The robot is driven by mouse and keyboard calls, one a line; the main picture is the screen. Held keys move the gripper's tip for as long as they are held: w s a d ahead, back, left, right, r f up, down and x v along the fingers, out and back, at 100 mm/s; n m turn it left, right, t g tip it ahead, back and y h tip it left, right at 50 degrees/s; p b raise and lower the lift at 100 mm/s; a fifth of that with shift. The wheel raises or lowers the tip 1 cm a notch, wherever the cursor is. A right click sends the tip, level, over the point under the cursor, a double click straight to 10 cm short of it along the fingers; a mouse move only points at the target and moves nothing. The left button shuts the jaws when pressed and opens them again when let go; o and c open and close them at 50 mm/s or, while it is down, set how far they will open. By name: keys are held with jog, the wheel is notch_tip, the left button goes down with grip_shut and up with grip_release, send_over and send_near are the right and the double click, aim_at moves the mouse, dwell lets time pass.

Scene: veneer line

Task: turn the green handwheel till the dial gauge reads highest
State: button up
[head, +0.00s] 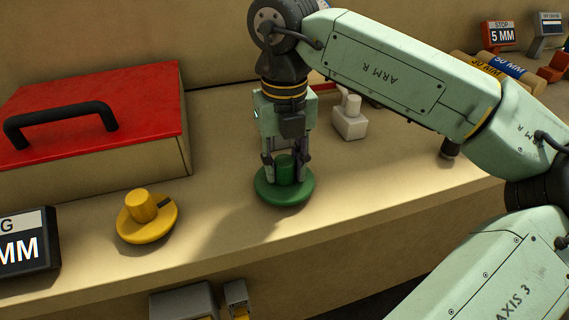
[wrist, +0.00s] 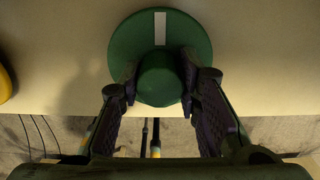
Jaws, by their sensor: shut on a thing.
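The green handwheel (head: 272,194) lies flat on the bench, a round disc with a raised hub. My gripper (head: 286,175) points straight down over it, with its fingers shut on the hub from both sides. In the wrist view the handwheel (wrist: 130,45) shows a white stripe pointing to the top of the picture, away from my gripper (wrist: 160,88). The hub sits between the two dark finger pads. I cannot make out a dial gauge in either view.
A yellow handwheel (head: 140,230) stands to the left, near a box with a red lid (head: 100,95). A black display (head: 28,255) is at the left edge. Behind my gripper is a small whitish block (head: 349,122). Labelled rollers (head: 497,66) and a STOP sign (head: 502,36) stand at the far right.

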aim_at(285, 161)
jog(key=o, duration=1.1)
jog(key=shift+o, duration=0.2)
notch_tip(285, 161, up, 12)
jog(key=shift+s, duration=0.1)
